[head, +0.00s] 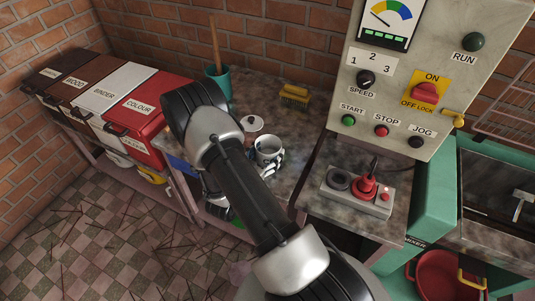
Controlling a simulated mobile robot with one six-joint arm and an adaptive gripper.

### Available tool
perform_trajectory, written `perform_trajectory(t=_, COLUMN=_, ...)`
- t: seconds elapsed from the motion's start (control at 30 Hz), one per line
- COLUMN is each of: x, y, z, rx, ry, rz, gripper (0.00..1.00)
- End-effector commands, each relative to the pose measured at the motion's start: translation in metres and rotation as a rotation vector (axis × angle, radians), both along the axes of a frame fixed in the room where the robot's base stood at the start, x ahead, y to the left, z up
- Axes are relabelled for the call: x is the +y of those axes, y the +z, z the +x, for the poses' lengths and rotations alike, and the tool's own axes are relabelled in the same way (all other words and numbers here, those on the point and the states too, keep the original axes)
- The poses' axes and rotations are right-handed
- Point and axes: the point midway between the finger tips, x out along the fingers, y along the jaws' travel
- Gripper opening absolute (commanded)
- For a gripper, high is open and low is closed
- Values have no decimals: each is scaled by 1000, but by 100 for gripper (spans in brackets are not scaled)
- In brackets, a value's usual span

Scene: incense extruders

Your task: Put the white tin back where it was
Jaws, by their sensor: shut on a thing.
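The white tin (268,149) looks like a small open-topped pale can with a darker inside. It is upright at the front part of the stone-topped bench (287,112). My gripper (269,161) is shut on it, with a finger showing at its right side. My arm hides much of the gripper and the tin's lower left. I cannot tell whether the tin's base touches the bench.
A small pale pot (252,124) stands just behind the tin. A teal pot (219,83) with a wooden handle and a yellow brush (295,94) are further back. Labelled bins (127,91) stand left. A control box (357,192) and panel (425,60) are right.

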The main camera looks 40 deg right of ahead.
Motion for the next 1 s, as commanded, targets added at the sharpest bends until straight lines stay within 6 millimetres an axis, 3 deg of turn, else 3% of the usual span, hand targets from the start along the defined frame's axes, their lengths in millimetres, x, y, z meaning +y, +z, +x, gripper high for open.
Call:
perform_trajectory(t=0.13, x=0, y=-3, z=0, rx=1, ry=0, rz=0, gripper=33)
perform_trajectory(t=0.17, x=0, y=-3, z=0, rx=1, ry=0, rz=1, gripper=64)
perform_trajectory(t=0.47, x=0, y=-3, z=0, rx=1, ry=0, rz=1, gripper=84)
perform_trajectory(t=0.87, x=0, y=1, z=0, rx=0, ry=0, rz=0, gripper=84)
perform_trajectory(t=1.0, x=18, y=4, z=-5, rx=4, ry=6, rz=1, gripper=84)
